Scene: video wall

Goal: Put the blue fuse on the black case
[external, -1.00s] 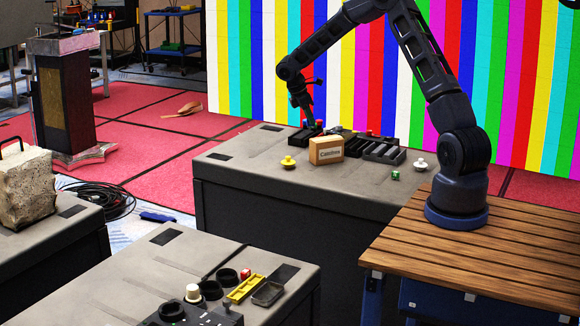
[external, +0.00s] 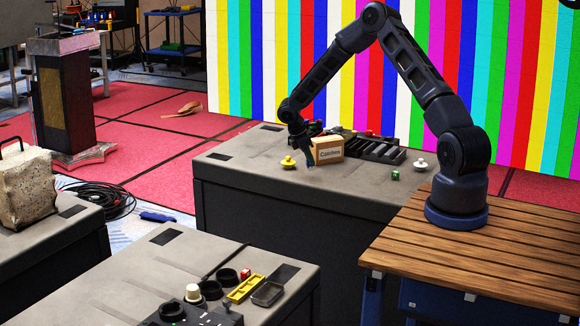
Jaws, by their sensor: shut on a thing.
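My gripper (external: 309,155) is low over the grey table, at the left end of the cardboard box. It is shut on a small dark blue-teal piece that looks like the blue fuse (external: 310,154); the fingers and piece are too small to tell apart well. A black compartmented case (external: 384,151) lies behind and right of the box. More black parts lie to its left, partly hidden by my gripper and the box. I cannot tell for sure which black part is the black case.
The cardboard box (external: 330,151) stands upright close to my gripper. A yellow knob (external: 288,162), a green cube (external: 395,175) and a white knob (external: 420,164) sit on the grey table (external: 260,165). The table front is clear. The colour-striped wall (external: 270,60) rises behind.

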